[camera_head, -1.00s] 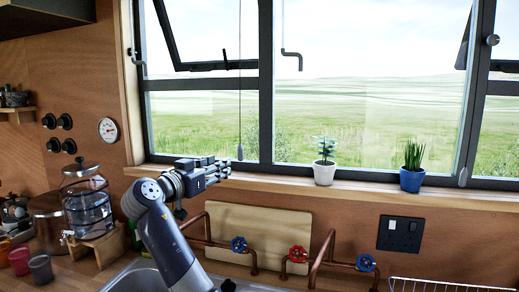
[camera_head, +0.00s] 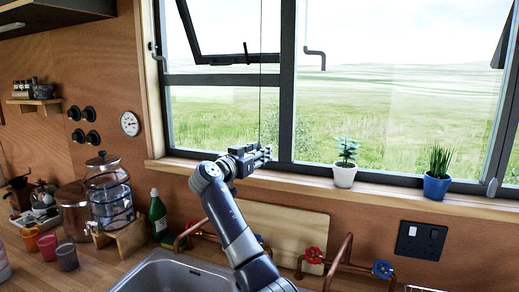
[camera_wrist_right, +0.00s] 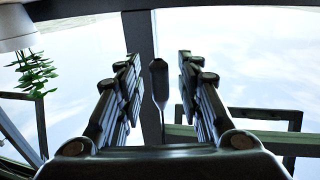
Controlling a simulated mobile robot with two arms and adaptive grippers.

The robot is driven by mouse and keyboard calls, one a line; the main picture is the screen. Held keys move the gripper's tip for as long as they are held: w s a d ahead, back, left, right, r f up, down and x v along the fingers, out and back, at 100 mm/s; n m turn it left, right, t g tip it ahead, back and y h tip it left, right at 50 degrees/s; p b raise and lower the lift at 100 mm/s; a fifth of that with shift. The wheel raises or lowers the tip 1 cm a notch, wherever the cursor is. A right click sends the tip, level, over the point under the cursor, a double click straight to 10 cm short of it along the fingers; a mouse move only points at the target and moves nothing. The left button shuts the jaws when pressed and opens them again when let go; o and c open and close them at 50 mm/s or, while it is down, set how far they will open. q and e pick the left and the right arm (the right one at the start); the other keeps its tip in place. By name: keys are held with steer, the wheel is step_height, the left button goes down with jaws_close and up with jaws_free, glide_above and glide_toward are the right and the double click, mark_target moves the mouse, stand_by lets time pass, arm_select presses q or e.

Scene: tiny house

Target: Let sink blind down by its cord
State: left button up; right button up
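The blind's thin dark cord (camera_head: 261,70) hangs straight down in front of the window in the head view. Its lower end goes behind or into my right gripper (camera_head: 262,156), which is at sill height. In the right wrist view, which looks upside down, the cord's dark pull weight (camera_wrist_right: 159,82) is between the two spread fingers, with visible gaps on both sides. The right gripper is open and not closed on it. The blind itself is not visible. My left gripper is not in view.
A white pot plant (camera_head: 344,174) and a blue pot plant (camera_head: 437,186) stand on the sill to the right. Copper pipes with red (camera_head: 313,255) and blue valves and a sink (camera_head: 170,272) lie below. A wooden board (camera_head: 290,232) leans on the wall.

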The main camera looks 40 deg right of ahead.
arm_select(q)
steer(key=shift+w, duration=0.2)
arm_select(e)
steer(key=shift+d, duration=0.15)
steer(key=shift+c, duration=0.3)
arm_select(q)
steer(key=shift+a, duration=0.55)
arm_select(e)
jaws_close()
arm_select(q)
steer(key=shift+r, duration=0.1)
arm_select(e)
steer(key=shift+r, duration=0.1)
